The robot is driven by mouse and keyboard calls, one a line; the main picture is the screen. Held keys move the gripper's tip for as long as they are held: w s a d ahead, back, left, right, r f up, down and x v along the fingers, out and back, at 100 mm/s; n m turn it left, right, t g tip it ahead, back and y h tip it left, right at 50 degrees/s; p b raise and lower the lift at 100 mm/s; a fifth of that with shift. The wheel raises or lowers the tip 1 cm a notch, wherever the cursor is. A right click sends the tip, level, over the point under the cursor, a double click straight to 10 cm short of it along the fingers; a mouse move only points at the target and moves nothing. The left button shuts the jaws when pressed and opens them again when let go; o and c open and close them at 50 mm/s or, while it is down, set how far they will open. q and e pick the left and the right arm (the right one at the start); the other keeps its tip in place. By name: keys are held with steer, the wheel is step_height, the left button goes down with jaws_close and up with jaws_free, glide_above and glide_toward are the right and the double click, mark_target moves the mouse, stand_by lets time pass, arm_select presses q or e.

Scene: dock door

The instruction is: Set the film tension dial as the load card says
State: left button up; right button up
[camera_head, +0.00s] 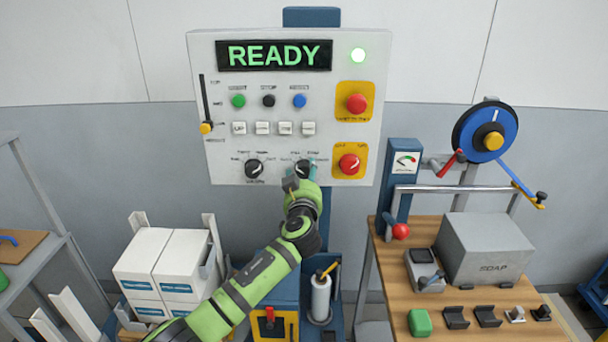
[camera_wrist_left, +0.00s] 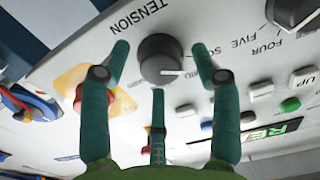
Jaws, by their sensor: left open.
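The film tension dial (camera_head: 303,168) is the right one of two black knobs low on the white control panel (camera_head: 222,120); my left gripper partly covers it in the head view. In the left wrist view the dial (camera_wrist_left: 158,57) shows whole under the word TENSION, its white pointer line aimed right in that picture. My left gripper (camera_head: 299,180) is open, with green fingers on either side of the dial and a third finger below it. A small gap shows around the dial. My right gripper is out of view. I cannot make out a load card.
Another black dial (camera_head: 253,168) sits to the left. A row of white buttons (camera_head: 262,128) lies above. White boxes (camera_head: 190,255) stand lower left, a wooden workbench (camera_head: 460,330) at right.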

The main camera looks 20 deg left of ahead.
arm_select(q)
steer(key=c, duration=1.2)
steer(key=shift+o, duration=0.2)
steer(key=shift+m, duration=0.4)
steer(key=shift+m+b, duration=0.4)
steer(key=shift+m, duration=0.6)
steer(key=m, duration=0.3)
steer(key=shift+m, duration=0.3)
steer(key=m, duration=0.4)
steer(key=shift+r+m+p, duration=0.1)
steer(key=shift+m+p, duration=0.2)
steer(key=shift+p, duration=0.05)
steer(key=m+p, duration=0.1)
steer(key=m, duration=0.3)
steer(key=shift+m, duration=0.3)
